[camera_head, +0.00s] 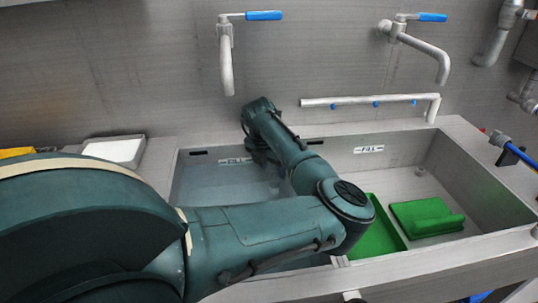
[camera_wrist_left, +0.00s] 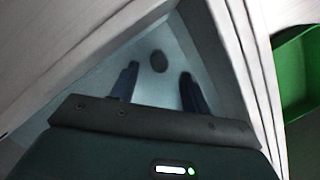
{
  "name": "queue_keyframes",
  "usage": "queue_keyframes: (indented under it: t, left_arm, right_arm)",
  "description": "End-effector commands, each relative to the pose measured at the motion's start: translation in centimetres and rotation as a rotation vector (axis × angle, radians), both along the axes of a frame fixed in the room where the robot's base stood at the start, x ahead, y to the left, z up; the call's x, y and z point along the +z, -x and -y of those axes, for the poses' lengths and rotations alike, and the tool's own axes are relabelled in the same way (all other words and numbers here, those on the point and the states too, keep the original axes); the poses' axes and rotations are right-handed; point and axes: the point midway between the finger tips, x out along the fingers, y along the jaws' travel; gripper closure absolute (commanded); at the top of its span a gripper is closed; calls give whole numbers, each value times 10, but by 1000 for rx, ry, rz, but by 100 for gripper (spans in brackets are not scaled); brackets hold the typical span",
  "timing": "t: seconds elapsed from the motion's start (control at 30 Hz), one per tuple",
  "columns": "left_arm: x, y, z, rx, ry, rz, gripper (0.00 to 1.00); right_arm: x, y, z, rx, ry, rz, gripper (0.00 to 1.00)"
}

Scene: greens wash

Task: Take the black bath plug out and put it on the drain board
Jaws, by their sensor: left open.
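The black bath plug (camera_wrist_left: 159,61) is a small dark round disc on the floor of the left basin in the left wrist view. My left gripper (camera_wrist_left: 159,71) is open, its two dark fingers apart on either side of the plug as seen from the wrist. The plug looks free between them, beyond the tips; the exact gap is unclear. In the head view my left arm reaches over the left basin (camera_head: 215,185), which looks bluish as if holding water, and the plug is not visible there. My right gripper is not in view.
The right basin (camera_head: 455,160) holds a green tray (camera_head: 383,238) and a green block-like item (camera_head: 425,217). Two taps with blue levers (camera_head: 264,15) and a pipe rail (camera_head: 370,100) are on the back wall. A white tray (camera_head: 115,151) stands at left. A basin wall stands close to my gripper.

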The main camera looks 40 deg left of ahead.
Motion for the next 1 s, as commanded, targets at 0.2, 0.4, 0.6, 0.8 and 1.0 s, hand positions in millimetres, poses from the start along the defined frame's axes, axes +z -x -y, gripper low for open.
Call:
queue_keyframes:
  t: [0.2,0.4,0.6,0.8,1.0]
  left_arm:
    - [-24,-7,-1,-1,1,0,53]
    - [-30,-8,-1,0,1,0,53]
    - [-29,-8,-1,0,1,1,54]
    - [-29,-8,-1,0,1,1,71]
    - [-29,-8,-1,0,1,1,87]
  right_arm:
    - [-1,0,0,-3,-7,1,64]
    - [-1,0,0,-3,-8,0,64]
    - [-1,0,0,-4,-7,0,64]
    - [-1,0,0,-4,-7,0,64]
    - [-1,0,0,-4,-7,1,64]
